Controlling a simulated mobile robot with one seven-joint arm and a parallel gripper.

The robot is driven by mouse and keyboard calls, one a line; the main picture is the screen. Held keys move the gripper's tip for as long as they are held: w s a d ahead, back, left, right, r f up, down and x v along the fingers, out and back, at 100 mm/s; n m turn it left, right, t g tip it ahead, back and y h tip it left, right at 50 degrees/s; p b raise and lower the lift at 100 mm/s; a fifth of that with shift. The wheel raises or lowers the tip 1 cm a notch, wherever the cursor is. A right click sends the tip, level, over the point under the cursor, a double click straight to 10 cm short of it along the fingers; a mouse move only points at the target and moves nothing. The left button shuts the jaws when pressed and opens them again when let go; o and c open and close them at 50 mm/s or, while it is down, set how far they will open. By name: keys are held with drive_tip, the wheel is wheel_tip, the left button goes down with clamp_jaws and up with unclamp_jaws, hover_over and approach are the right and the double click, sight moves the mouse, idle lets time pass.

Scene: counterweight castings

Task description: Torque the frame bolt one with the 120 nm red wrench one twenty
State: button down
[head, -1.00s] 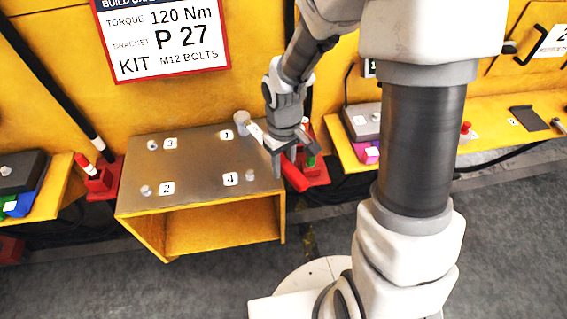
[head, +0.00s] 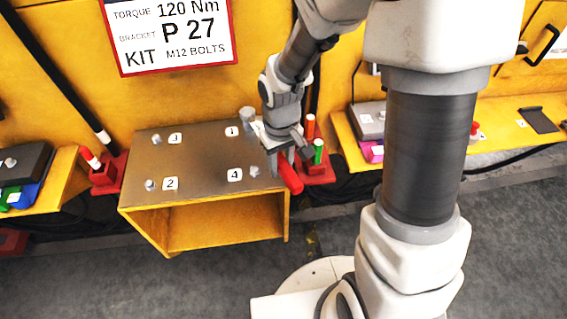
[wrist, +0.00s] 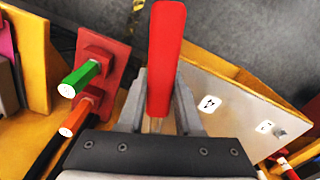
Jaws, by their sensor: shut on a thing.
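My gripper (head: 284,158) is shut on the red wrench, over the right edge of the frame's grey top plate (head: 200,155). The red handle (head: 290,177) sticks out below the fingers towards the front. In the wrist view the red wrench (wrist: 166,60) lies between the two fingers (wrist: 158,105). The wrench's grey round head (head: 248,113) stands at the plate's back right corner, beside label 1 (head: 232,131). Frame bolt one is hidden there; I cannot tell how well the head sits on it.
A red holder (head: 320,174) right of the frame holds a green-handled tool (head: 318,150) and an orange-handled one (head: 310,124). A sign (head: 170,35) reading 120 Nm hangs behind.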

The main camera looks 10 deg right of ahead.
drive_tip(key=shift+a, duration=0.1)
idle(0.3)
drive_tip(key=shift+s+a+m+b, duration=0.2)
drive_tip(key=shift+a+m+b, duration=0.25)
drive_tip(key=shift+a, duration=0.35)
drive_tip(key=shift+a, duration=0.15)
drive_tip(key=shift+s+a+m+b, duration=0.15)
drive_tip(key=shift+a+m+b, duration=0.2)
drive_tip(key=shift+a+m, duration=0.35)
drive_tip(key=shift+a+r, duration=0.1)
drive_tip(key=shift+a, duration=0.1)
idle(0.3)
drive_tip(key=shift+s+a+m+b, duration=0.1)
drive_tip(key=shift+a+m+b, duration=0.2)
drive_tip(key=shift+a+m, duration=0.4)
drive_tip(key=shift+a, duration=0.25)
